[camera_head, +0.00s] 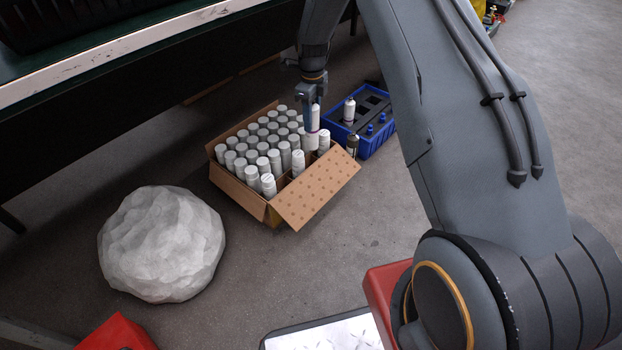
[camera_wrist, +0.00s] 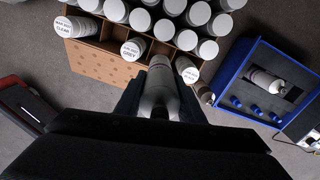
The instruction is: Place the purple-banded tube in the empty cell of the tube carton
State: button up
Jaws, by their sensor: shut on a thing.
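My gripper (camera_head: 314,108) is shut on a white tube (camera_head: 312,139) and holds it upright over the right part of the tube carton (camera_head: 238,188). A thin purplish band shows on the tube in the head view. In the wrist view the held tube (camera_wrist: 160,88) lies between the two dark fingers, with its far end by the carton's near row. The carton is open cardboard, filled with several white-capped tubes. Open cells (camera_wrist: 158,50) show in its near row between standing tubes. Whether the held tube's lower end is inside a cell cannot be told.
A perforated carton flap (camera_head: 316,190) folds out at the front. A blue crate (camera_head: 375,147) with a white bottle (camera_head: 349,110) and blue-capped items stands right of the carton. A dark bottle (camera_head: 352,145) stands between them. A pale rock (camera_head: 162,243) lies at left; a bench edge (camera_head: 120,55) is behind.

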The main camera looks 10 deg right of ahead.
aim_at(312, 137)
notch_tip(312, 137, down, 18)
jog(key=b, duration=0.7)
jog(key=shift+w, duration=0.15)
jog(key=o, duration=1)
jog(key=shift+f, duration=0.1)
jog(key=shift+o, duration=0.2)
notch_tip(312, 137, up, 12)
jog(key=p, duration=0.5)
